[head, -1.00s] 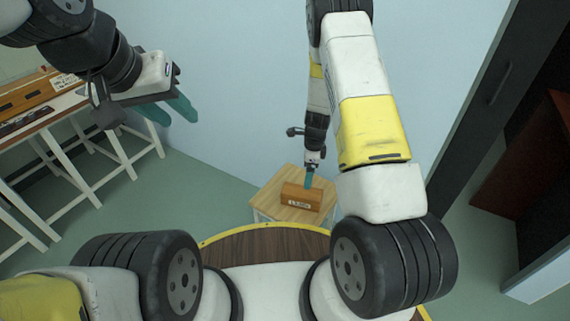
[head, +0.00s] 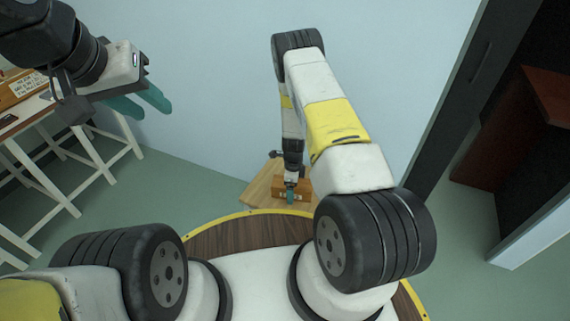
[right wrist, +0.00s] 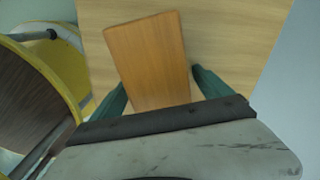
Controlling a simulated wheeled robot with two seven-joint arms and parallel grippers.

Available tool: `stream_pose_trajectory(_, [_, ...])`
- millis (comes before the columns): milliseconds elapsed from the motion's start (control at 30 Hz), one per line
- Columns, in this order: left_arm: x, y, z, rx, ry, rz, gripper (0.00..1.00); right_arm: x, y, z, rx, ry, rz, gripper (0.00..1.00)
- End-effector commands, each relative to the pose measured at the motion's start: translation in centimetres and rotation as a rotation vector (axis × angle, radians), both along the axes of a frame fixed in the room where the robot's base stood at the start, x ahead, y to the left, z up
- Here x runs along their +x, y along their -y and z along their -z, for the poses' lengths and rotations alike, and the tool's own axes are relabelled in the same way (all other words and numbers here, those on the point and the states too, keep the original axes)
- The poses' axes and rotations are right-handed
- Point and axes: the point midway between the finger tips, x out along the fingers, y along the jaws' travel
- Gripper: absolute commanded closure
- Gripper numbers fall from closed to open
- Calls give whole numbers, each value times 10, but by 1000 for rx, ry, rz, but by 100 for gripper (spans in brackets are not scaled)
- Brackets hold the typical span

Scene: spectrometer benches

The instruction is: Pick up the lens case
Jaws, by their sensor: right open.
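The lens case, an orange-brown wooden box (head: 303,188) with a pale label on its front, sits on a small wooden table (head: 256,194). The label is too small to read now. In the right wrist view the case (right wrist: 150,55) shows its flat top, turned slightly. My right gripper (head: 291,196) is down at the case, partly covering it in the head view. Its teal fingers (right wrist: 160,80) are open, one on each side of the case; I cannot tell whether they touch it. My left gripper (head: 148,102) is open and empty, raised at the upper left.
A white-legged bench (head: 75,160) at the left carries another wooden box (head: 14,92) with a label. A pale wall stands behind the small table. A dark door (head: 465,85) and a reddish-brown piece of furniture (head: 565,95) are at the right. Green floor lies open between bench and table.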

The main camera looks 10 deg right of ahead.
Motion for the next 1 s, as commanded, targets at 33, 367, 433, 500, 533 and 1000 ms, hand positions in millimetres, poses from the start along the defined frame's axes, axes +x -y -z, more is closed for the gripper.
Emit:
stream_pose_trajectory(33, [0, 0, 0, 0, 0, 0, 64, 0, 0, 1, 1, 1, 0, 11])
stream_pose_trajectory(367, [0, 0, 0, 0, 0, 0, 64, 0, 0, 0, 1, 1, 0, 42])
stream_pose_trajectory(433, [0, 0, 0, 0, 0, 0, 64, 0, 0, 0, 1, 1, 0, 56])
stream_pose_trajectory(500, [0, 0, 0, 0, 0, 0, 64, 0, 0, 0, 1, 1, 0, 70])
stream_pose_trajectory(533, [0, 0, 0, 0, 0, 0, 64, 0, 0, 0, 1, 1, -1, 76])
stream_pose_trajectory(1000, [0, 0, 0, 0, 0, 0, 64, 1, -1, -6, 0, 2, 0, 94])
